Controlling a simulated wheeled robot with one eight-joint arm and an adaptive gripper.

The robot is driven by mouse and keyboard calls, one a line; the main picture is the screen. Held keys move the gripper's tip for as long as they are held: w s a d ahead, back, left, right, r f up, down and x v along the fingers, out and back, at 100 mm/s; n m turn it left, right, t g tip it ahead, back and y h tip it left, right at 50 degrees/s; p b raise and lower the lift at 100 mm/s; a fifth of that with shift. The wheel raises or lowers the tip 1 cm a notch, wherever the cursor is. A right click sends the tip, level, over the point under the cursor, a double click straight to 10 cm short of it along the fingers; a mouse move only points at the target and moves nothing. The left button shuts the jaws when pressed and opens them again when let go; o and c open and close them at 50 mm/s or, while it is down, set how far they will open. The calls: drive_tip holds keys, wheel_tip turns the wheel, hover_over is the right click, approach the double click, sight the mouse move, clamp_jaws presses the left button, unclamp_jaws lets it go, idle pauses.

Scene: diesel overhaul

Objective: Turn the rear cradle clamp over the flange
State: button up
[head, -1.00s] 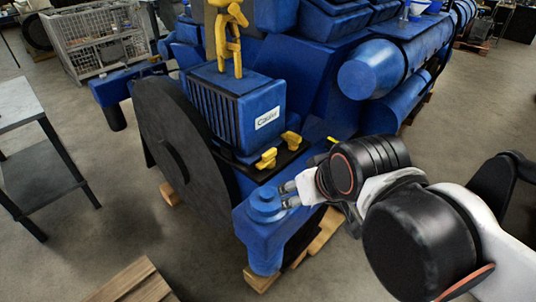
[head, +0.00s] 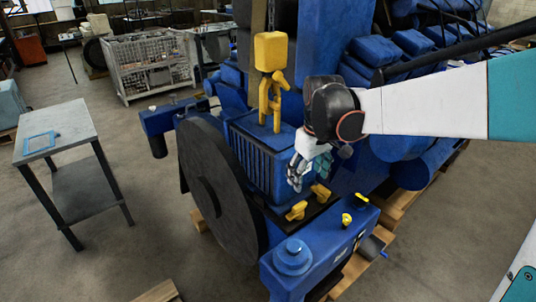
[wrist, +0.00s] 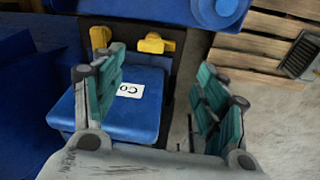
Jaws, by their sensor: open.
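Two yellow clamps sit on a black cradle strip (head: 310,208) at the foot of the ribbed blue box (head: 258,160). One clamp (head: 297,211) is nearer the camera and the other clamp (head: 320,193) is farther right; I cannot tell for certain which is the rear one. The wrist view shows both, at left (wrist: 100,37) and right (wrist: 155,43), beyond my fingers. My gripper (head: 306,172) is open and empty, above the clamps and beside the box. The box's white label shows between the fingers (wrist: 160,95). The flange edge under the clamps is not clear.
A yellow hoist hook (head: 270,95) hangs over the box. A large dark disc (head: 215,190) stands at its left. A blue beam with a round boss (head: 292,256) and small yellow knobs (head: 346,219) lies in front. A grey table (head: 60,135) stands left, with open floor between.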

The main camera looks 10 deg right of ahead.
drive_tip(key=n+g+p, duration=0.1)
drive_tip(key=p, duration=0.1)
hover_over(300, 204)
drive_tip(key=f, duration=0.2)
drive_tip(key=shift+g, duration=0.3)
wheel_tip(300, 204, down, 14)
drive_tip(key=shift+a+f+b, duration=0.1)
drive_tip(key=shift+f+b, duration=0.1)
drive_tip(key=shift+b, duration=0.7)
drive_tip(key=shift+c, duration=0.6)
drive_tip(key=c, duration=0.9)
